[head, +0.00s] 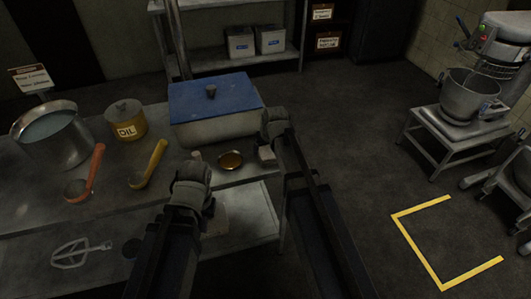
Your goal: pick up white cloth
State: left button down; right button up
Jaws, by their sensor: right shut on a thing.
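A small pale piece that looks like the white cloth (266,153) shows just below my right gripper (272,140), by the right edge of the steel table. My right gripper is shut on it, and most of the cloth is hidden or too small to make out. My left gripper (194,160) is over the front of the table, left of the small amber dish (231,160). Its fingers are too dark and small to tell whether they are open.
The steel table (110,212) holds a blue-lidded box (212,103), an oil pot (126,119), a large pot (52,135), an orange ladle (85,175) and a yellow ladle (148,166). A mixer (472,95) stands right. Yellow tape (420,249) marks open floor.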

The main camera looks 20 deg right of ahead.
aim_at(266, 150)
jog(key=c, duration=0.5)
jog(key=shift+r, duration=0.1)
notch_tip(266, 150, up, 10)
jog(key=p, duration=1)
jog(key=o, duration=0.9)
jog(key=c, duration=0.6)
